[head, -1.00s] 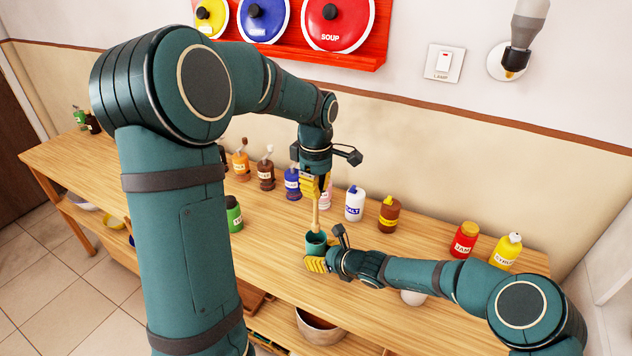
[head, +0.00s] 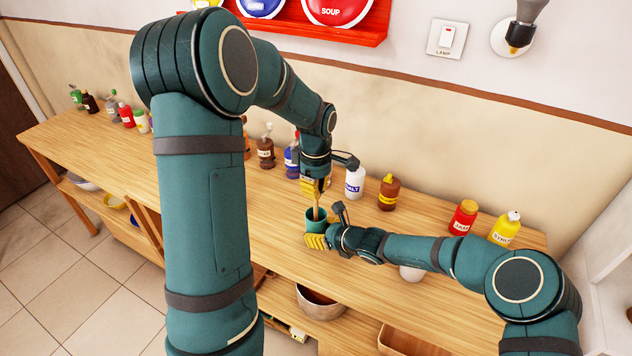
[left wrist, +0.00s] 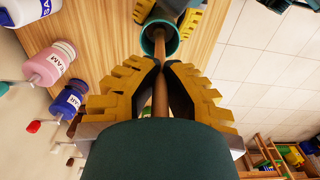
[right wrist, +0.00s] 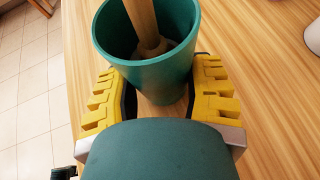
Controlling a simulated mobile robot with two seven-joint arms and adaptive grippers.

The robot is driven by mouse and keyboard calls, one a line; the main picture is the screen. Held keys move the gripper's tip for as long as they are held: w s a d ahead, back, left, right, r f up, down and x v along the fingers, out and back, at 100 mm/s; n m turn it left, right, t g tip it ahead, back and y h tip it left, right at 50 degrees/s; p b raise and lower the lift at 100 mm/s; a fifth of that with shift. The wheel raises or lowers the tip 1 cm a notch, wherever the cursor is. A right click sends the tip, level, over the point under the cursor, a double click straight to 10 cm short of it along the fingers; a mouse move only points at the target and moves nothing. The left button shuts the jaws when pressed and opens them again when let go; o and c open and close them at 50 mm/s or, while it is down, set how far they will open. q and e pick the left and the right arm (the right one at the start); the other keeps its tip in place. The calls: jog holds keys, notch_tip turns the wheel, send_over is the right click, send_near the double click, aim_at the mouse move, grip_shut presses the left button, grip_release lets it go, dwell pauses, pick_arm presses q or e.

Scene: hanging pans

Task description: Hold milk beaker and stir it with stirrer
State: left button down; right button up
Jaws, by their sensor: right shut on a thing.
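The teal milk beaker (head: 316,227) stands upright, low over or on the wooden table; I cannot tell if it touches. My right gripper (head: 318,241) is shut around its side. The right wrist view shows the beaker (right wrist: 150,75) between both yellow fingers, with no milk clearly visible inside. My left gripper (head: 314,190) is above the beaker, shut on the wooden stirrer (left wrist: 160,97), which points down. The stirrer's lower end is inside the beaker, also in the right wrist view (right wrist: 145,25). Its tip is hidden.
On the wooden table (head: 270,230), a salt bottle (head: 355,182), a brown bottle (head: 389,192) and other bottles stand along the back. A red jam jar (head: 463,217) and a yellow bottle (head: 506,228) are at the right. A bowl (head: 320,302) sits on the lower shelf.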

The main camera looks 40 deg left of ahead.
pick_arm(q)
jog(key=shift+f, duration=1.75)
jog(key=shift+s, duration=0.1)
